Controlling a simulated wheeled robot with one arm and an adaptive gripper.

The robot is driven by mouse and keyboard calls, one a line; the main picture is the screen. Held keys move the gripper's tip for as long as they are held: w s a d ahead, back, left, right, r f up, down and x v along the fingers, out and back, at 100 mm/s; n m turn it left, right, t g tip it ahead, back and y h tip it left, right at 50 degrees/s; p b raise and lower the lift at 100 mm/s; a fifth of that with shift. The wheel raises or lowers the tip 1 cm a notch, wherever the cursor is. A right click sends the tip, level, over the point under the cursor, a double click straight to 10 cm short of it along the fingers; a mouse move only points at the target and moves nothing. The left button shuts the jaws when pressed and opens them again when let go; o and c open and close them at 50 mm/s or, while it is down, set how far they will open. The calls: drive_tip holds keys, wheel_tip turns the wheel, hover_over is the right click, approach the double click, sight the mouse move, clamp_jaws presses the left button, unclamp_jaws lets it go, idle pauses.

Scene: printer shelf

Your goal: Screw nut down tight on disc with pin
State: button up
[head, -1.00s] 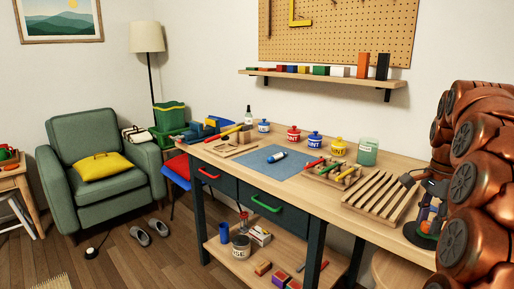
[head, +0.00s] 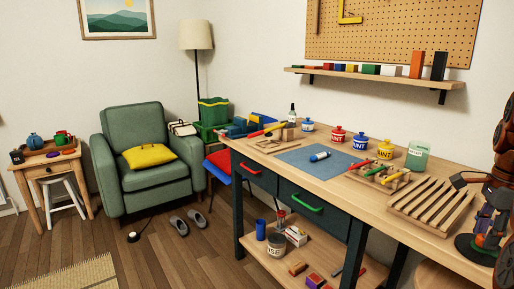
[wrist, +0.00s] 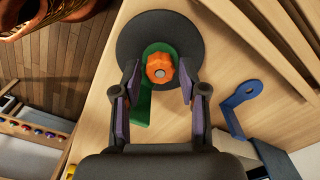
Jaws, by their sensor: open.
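The dark round disc (wrist: 132,30) lies flat on the wooden bench top, and its edge shows at the far right in the head view (head: 468,249). A green flat piece (wrist: 143,108) with a rounded end lies on the disc. How far down the nut sits cannot be told from above. In the head view my gripper (head: 486,218) stands over the disc.
A blue piece (wrist: 237,105) with a ring end stands close to the right of my gripper. A slatted wooden rack (head: 432,206) is left of the disc in the head view. Pots stand along the back.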

drive_tip(key=n+p, duration=0.2)
drive_tip(key=n, duration=0.1)
drive_tip(key=shift+r+n, duration=0.2)
drive_tip(key=shift+n, duration=0.1)
drive_tip(key=n+p, duration=0.3)
drive_tip(key=n, duration=0.2)
drive_tip(key=shift+p, duration=0.3)
drive_tip(key=n+p, duration=0.3)
drive_tip(key=n, duration=0.2)
drive_tip(key=n+p, duration=0.2)
drive_tip(key=n, duration=0.1)
drive_tip(key=shift+f+n, duration=0.2)
drive_tip(key=shift+n, duration=0.1)
drive_tip(key=shift+c, duration=0.2)
